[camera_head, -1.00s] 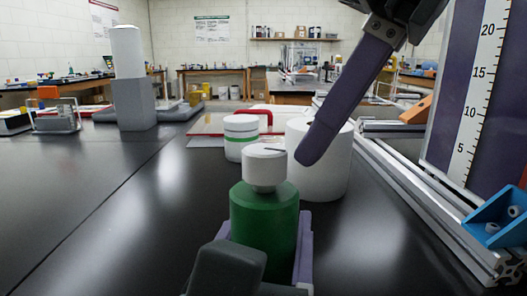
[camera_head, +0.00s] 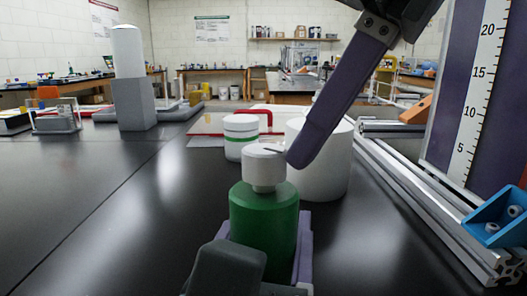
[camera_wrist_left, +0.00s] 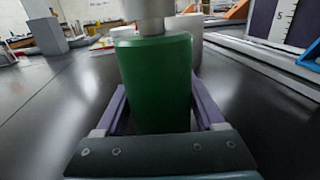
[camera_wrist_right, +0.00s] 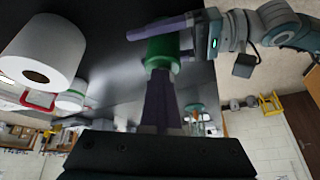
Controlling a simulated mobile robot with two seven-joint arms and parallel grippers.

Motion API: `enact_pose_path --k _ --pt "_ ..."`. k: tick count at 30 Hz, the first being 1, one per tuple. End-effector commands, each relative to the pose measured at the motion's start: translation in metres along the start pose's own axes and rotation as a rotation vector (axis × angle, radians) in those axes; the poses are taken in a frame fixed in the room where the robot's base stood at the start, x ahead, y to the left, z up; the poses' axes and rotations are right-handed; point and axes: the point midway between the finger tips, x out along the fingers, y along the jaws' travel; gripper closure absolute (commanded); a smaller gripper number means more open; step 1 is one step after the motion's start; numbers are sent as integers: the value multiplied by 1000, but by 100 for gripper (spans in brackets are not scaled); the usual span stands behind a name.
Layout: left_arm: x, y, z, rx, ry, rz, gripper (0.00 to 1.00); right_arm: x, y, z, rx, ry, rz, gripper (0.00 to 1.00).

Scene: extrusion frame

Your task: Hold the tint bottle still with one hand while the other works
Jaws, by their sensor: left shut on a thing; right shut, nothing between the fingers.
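The green tint bottle (camera_head: 264,225) stands upright on the black bench, with a white cap (camera_head: 264,168) bearing a thin dark mark on top. My left gripper (camera_wrist_left: 157,100) is shut around the bottle body, one purple finger on each side. My right gripper (camera_head: 299,160) comes down from the upper right with its purple fingers together and empty. Its tips are at the cap's right side; whether they touch it I cannot tell. In the right wrist view the closed fingers (camera_wrist_right: 160,95) point at the bottle (camera_wrist_right: 162,52) and hide the cap.
A large white cylinder (camera_head: 325,170) and a white jar with a green band (camera_head: 240,135) stand just behind the bottle. An aluminium extrusion frame (camera_head: 420,200) with a scale panel (camera_head: 475,95) is at the right.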

Motion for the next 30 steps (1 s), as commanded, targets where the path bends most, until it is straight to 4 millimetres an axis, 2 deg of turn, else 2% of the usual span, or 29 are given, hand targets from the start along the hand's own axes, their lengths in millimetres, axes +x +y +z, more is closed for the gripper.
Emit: enact_pose_path --k 15,30 --pt "-1 -2 -2 2 5 -5 94 1 -15 -2 -3 4 -2 100" --pt "-1 -2 -2 3 4 -7 94 1 -16 -4 -2 6 -1 100"
